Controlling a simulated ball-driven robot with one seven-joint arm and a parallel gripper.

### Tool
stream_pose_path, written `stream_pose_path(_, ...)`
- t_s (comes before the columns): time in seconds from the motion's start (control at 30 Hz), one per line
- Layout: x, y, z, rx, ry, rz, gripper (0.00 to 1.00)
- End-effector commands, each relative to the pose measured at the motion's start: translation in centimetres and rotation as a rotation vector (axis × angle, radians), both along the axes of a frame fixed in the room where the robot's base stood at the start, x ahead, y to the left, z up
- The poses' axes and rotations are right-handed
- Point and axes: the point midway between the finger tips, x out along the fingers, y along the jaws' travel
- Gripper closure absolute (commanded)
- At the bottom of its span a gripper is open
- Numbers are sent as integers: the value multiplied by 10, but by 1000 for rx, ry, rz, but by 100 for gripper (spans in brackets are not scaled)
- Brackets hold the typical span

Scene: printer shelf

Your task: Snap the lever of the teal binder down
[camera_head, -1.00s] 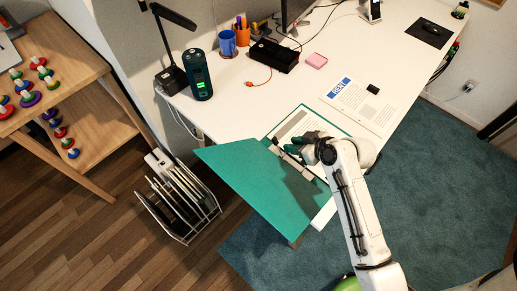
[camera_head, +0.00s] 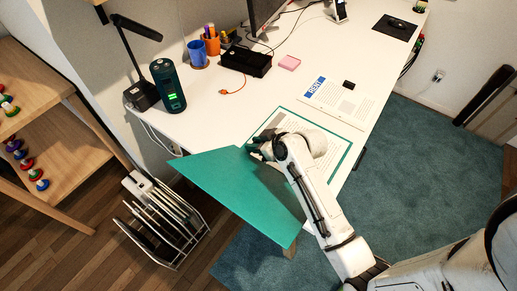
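The teal binder (camera_head: 233,187) lies open at the front corner of the white desk. Its left cover sticks out past the desk edge, and white printed paper (camera_head: 330,137) lies on its right side. My gripper (camera_head: 254,150) is at the binder's spine, near the upper end of the open cover. My wrist and forearm cover most of the ring mechanism, so the lever cannot be made out. The fingers are dark and small, and whether they are open or shut does not show.
A printed sheet (camera_head: 335,100) with a small black object lies behind the binder. A dark green cylinder (camera_head: 168,86), a black box (camera_head: 246,61) and pink notes (camera_head: 289,63) stand farther back. A wire rack (camera_head: 165,222) is on the floor at left.

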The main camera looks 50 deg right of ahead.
Motion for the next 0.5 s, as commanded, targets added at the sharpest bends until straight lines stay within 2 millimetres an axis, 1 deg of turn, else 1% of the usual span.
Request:
stream_pose_path(0.3, 1, 0, -1, 0, 0, 0, 73)
stream_pose_path(0.43, 1, 0, -1, 0, 0, 0, 86)
stream_pose_path(0.5, 1, 0, -1, 0, 0, 0, 87)
